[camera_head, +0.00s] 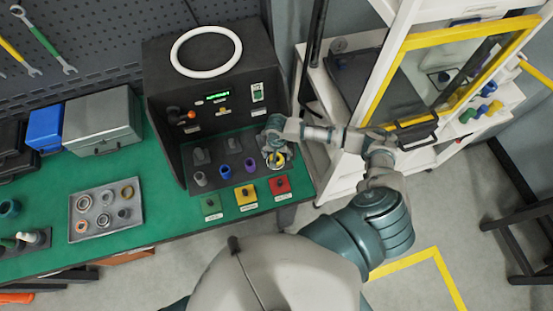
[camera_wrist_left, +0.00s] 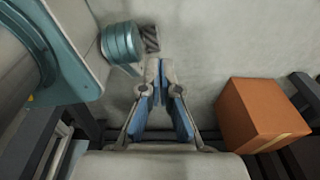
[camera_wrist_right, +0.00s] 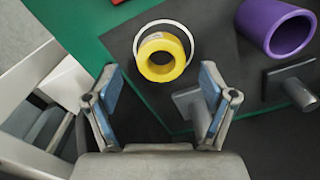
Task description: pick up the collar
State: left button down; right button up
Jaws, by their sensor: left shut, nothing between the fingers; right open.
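A short yellow collar (camera_wrist_right: 161,58) stands on the dark surface of the test station, with a thin white ring around it. In the head view the yellow collar (camera_head: 277,160) is partly covered by my right gripper (camera_head: 274,150). In the right wrist view my right gripper (camera_wrist_right: 158,85) is open, its two fingertips left and right of the line to the collar, with nothing between them. The collar lies just beyond the tips. A purple collar (camera_wrist_right: 277,27) lies further right. My left gripper (camera_wrist_left: 160,75) is shut and empty over the floor, away from the table.
The station holds grey fixtures, blue and purple collars (camera_head: 249,165) and green, yellow and red buttons (camera_head: 279,185). A tray of rings (camera_head: 72,235) lies on the green table at left. A white cabinet (camera_head: 330,180) stands right. An orange-brown box (camera_wrist_left: 258,115) sits near my left gripper.

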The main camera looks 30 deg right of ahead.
aim_at(277, 157)
jog(key=f, duration=0.3)
jog(key=shift+w+d, duration=0.1)
jog(key=shift+d, duration=0.1)
jog(key=shift+a, duration=0.2)
jog(key=shift+a, duration=0.15)
jog(key=c, duration=1.4)
jog(key=shift+c, duration=0.6)
jog(key=shift+r, duration=0.1)
